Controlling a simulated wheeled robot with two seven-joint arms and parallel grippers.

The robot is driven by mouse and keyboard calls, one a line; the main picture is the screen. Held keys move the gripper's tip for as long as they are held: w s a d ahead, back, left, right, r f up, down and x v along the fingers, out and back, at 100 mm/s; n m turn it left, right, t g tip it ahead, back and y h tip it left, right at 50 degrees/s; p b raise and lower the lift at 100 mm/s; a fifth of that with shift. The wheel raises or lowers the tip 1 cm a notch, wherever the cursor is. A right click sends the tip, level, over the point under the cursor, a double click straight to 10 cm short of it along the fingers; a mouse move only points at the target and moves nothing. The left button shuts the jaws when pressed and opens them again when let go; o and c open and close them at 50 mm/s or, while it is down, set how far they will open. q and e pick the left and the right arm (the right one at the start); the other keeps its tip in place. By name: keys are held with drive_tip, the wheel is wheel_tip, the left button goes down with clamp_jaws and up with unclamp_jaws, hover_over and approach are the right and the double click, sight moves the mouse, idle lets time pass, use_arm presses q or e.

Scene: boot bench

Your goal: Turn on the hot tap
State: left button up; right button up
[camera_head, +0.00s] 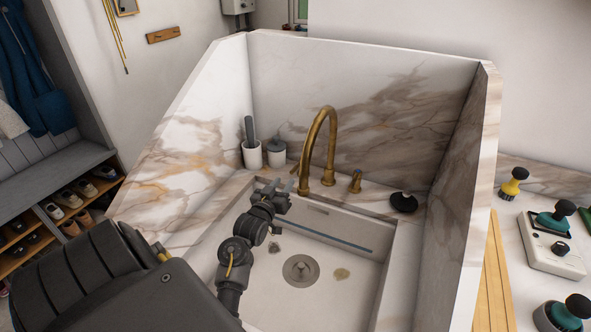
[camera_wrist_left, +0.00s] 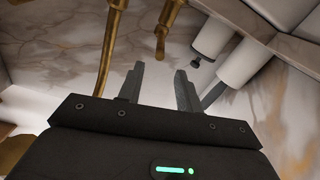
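A brass arched tap spout (camera_head: 331,140) stands at the back of the sink, and part of it shows at the left of the left wrist view (camera_wrist_left: 109,50). A brass handle (camera_head: 355,183) stands right of the spout. Another brass handle (camera_wrist_left: 163,32) shows in the left wrist view, between spout and white cups; in the head view it is mostly hidden near the spout. No hot or cold mark is legible. My left gripper (camera_head: 283,186) is over the sink's back-left edge. Its fingers (camera_wrist_left: 160,70) are apart and empty, pointing towards that handle without touching it. My right gripper is out of view.
A black round item (camera_head: 403,202) lies on the right ledge. Marble walls (camera_head: 365,105) enclose the sink (camera_head: 340,292) at the back and sides.

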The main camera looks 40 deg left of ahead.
sight(294, 168)
use_arm(q)
drive_tip(key=p+x, duration=0.1)
drive_tip(key=x, duration=0.8)
drive_tip(key=shift+w, duration=0.1)
clamp_jaws()
